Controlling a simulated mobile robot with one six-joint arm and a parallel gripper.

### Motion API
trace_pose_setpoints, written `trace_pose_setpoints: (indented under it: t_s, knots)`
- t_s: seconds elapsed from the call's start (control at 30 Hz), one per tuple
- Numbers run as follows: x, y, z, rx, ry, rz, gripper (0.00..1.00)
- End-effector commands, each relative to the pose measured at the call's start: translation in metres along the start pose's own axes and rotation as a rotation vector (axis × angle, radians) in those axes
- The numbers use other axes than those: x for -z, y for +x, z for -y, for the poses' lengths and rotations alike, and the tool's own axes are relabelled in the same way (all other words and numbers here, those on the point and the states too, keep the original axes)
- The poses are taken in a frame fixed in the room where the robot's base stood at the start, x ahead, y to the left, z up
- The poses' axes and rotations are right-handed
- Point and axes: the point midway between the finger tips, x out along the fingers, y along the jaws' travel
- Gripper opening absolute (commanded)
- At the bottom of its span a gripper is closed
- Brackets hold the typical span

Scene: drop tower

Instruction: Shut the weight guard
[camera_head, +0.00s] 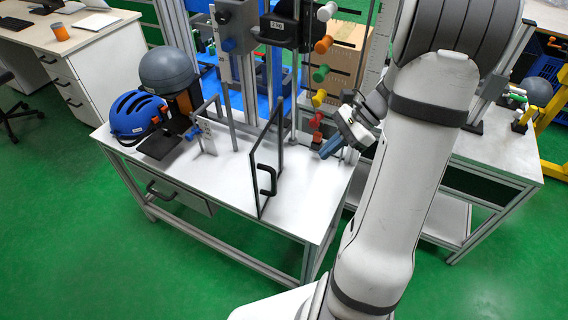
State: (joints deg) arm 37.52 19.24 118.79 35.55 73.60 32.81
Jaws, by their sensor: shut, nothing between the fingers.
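The weight guard (255,180) looks like a see-through panel in a dark frame, with a black handle (269,180). It stands upright over the white table and swings out toward the near edge, away from the drop tower (244,85), so it is open. My gripper (329,149) has blue fingertips and is shut and empty. It is to the right of the guard, beside the tower's coloured knobs, and apart from the handle. My arm hides the area right of the gripper.
A blue helmet (138,115) and a grey headform (168,70) are at the table's left. A second framed panel (211,125) stands left of the guard. Coloured knobs (319,97) stick out near my gripper. The front of the white table (225,188) is clear.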

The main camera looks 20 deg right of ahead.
Motion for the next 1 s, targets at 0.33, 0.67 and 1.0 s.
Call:
trace_pose_setpoints:
  t_s: [0.33, 0.67, 1.0]
  knots:
    - [0.008, 0.024, 0.003, 0.016, 0.057, 0.037, 0.00]
    - [0.005, 0.095, 0.004, 0.013, 0.055, 0.035, 0.00]
    - [-0.022, 0.123, 0.007, 0.017, 0.053, 0.033, 0.00]
